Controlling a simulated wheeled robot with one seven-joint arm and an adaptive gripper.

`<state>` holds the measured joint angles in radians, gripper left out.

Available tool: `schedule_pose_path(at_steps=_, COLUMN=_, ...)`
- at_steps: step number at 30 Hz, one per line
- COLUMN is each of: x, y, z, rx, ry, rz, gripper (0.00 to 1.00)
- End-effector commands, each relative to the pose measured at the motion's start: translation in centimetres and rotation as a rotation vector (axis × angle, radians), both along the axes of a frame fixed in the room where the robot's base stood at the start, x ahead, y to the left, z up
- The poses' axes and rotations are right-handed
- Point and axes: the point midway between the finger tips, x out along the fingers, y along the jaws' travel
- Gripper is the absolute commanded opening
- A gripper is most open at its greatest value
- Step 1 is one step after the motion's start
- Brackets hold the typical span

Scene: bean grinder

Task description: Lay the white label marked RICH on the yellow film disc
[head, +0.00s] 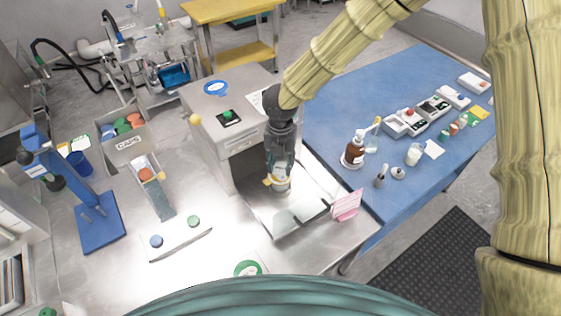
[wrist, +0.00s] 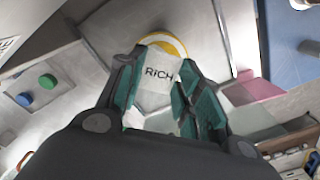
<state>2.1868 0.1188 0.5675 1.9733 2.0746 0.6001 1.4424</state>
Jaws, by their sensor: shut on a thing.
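The white label marked RICH (wrist: 158,74) is between the teal fingers of my gripper (wrist: 163,64), its dark lettering facing the wrist camera. The yellow film disc (wrist: 166,40) shows as a yellow arc just past the label's far edge in the wrist view; the label and fingers hide the rest. I cannot tell whether label and disc touch. In the head view my gripper (head: 280,165) points down over the metal surface in front of the grey cabinet, with a bit of yellow (head: 267,181) beside its tips.
A pink stand (head: 346,204) is close to the right of my gripper. The grey cabinet (head: 225,115) rises behind it. Blue and green caps (head: 194,221) lie to the left. A brown bottle (head: 355,146) stands on the blue table (head: 325,112). The metal front left is mostly clear.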

Motion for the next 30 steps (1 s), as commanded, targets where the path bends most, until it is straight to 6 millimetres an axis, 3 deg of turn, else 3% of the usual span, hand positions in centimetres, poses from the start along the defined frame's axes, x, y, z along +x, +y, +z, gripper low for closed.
schedule_pose_path(at_steps=30, x=-0.12, y=0.06, z=-0.59, rx=0.0, ry=0.0, rz=0.0, gripper=0.28)
